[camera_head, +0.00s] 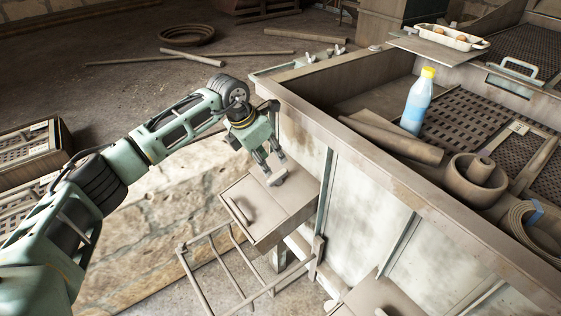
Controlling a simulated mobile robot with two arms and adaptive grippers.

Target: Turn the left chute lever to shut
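The left chute (285,199) is a brown box jutting from the side of the large machine housing. A short grey piece (277,179), which looks like its lever, sits on its top near the housing wall. A thin dark curved handle (238,212) is on the chute's outer left edge. My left gripper (271,163) points down just above the grey piece. Its fingers look apart, with nothing seen between them. I cannot tell whether they touch the piece. My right gripper is not in view.
A second chute (378,297) juts out at the bottom. A metal rail frame (228,270) stands below the left chute. The housing rim (385,165) is close right of my gripper.

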